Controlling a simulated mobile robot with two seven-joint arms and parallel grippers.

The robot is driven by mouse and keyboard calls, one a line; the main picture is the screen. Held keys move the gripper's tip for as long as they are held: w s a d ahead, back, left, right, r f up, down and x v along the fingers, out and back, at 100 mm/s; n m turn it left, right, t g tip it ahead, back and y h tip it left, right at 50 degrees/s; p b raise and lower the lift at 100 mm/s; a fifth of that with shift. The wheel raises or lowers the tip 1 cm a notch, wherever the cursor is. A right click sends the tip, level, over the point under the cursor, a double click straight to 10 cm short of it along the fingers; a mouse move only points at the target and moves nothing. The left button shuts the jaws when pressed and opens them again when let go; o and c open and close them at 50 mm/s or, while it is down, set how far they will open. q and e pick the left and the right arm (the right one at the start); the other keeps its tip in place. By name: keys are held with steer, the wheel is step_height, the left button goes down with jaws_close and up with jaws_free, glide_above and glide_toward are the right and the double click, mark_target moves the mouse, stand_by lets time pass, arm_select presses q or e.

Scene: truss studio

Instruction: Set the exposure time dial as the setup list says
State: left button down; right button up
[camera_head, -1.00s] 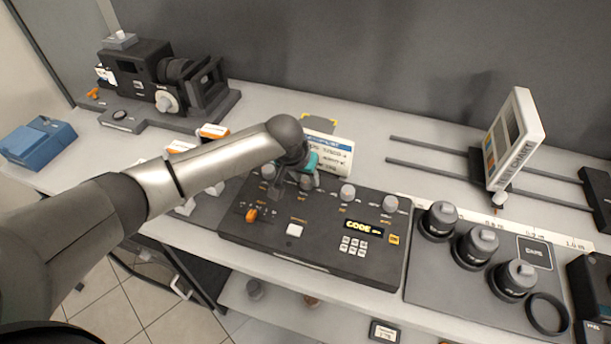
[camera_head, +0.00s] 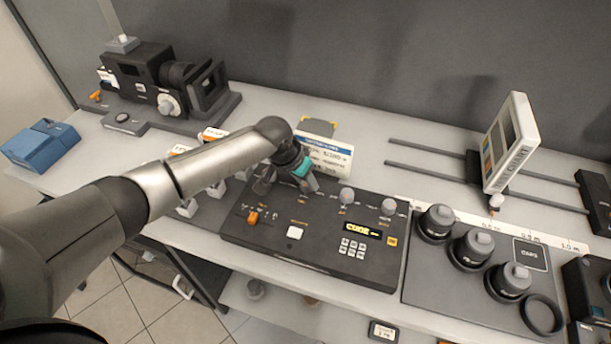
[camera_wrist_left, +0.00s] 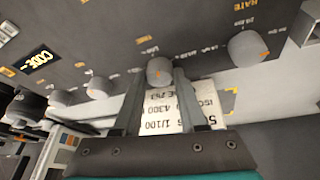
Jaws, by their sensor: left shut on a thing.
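The dark control panel (camera_head: 300,255) has a row of grey knobs along its back edge. My left gripper (camera_head: 284,183) reaches down over the left part of this row. In the left wrist view its fingers (camera_wrist_left: 158,88) are shut on a grey dial (camera_wrist_left: 160,70), one finger on each side. The dial has an orange mark; its lettering is too small to read surely, so I cannot tell its name. A white setup card (camera_head: 326,157) stands behind the panel. The wrist view shows "1/100" and "4300" on the card (camera_wrist_left: 188,105). My right gripper is not in view.
A knob near the word "RATE" (camera_wrist_left: 248,46) is on one side of the fingers; another knob (camera_wrist_left: 98,87) is on the other. The panel has a lit "CODE" display (camera_head: 362,230). Capped cylinders (camera_head: 473,248) stand right; a camera rig (camera_head: 150,80) stands back left.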

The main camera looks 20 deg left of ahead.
arm_select(q)
steer(key=m+h, duration=0.1)
steer(key=m, duration=0.1)
steer(key=shift+w+m+g, duration=0.1)
steer(key=shift+m+g, duration=0.3)
steer(key=m+b, duration=0.1)
steer(key=m, duration=0.1)
steer(key=shift+a+f+m+g+h+b, duration=0.1)
steer(key=shift+f+m+g+h+b, duration=0.05)
steer(key=shift+m+g+h+b, duration=0.25)
steer(key=m+g+b, duration=0.1)
steer(key=m+b, duration=0.2)
steer(key=m, duration=0.1)
steer(key=shift+w+h, duration=0.15)
steer(key=shift+h, duration=0.15)
steer(key=shift+m+g+b, duration=0.8)
steer(key=shift+m+b, duration=0.6)
steer(key=shift+m, duration=0.1)
steer(key=shift+c, duration=2.3)
jaws_free()
steer(key=shift+w+a+r, duration=0.1)
steer(key=shift+r, duration=0.1)
